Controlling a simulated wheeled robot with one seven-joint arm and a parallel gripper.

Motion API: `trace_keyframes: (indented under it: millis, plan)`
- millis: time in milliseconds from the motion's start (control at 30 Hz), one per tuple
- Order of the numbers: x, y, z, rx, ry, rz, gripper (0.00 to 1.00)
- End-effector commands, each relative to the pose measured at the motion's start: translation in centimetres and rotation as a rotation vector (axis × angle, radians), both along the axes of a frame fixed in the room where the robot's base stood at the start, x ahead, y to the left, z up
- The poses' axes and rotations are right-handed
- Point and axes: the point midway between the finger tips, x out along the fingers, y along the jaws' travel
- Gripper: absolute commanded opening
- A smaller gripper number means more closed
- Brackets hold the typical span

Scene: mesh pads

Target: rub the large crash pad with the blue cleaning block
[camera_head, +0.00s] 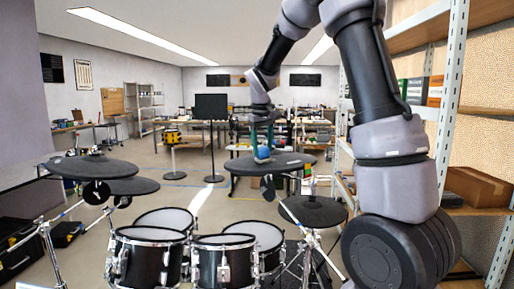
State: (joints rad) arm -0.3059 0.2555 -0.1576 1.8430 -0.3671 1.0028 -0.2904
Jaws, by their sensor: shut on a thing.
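The large crash pad (284,164) is a dark flat disc right of centre in the head view, raised above the drums. The blue cleaning block (263,153) is small and sits at the left part of the pad's top. My gripper (262,146) points down over the pad and is shut on the block. The block appears to touch the pad's surface, though at this size a small gap cannot be ruled out. My arm comes down from the upper right.
Other dark pads (92,167) stand at the left, and a lower round pad (313,210) is below the crash pad. Several mesh-topped drums (165,222) fill the lower middle. A shelf rack (452,100) with boxes is close on the right. Open floor lies behind the drums.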

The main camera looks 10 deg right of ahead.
Motion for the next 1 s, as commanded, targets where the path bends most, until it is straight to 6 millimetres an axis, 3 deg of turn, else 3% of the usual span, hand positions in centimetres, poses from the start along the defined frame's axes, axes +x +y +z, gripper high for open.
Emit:
trace_keyframes:
  millis: [733,1000]
  plan:
    - [-1.7,-4.8,0.2,-0.001,0.000,-0.002,0.00]
    - [-1.7,-5.0,0.0,0.000,0.000,0.001,0.00]
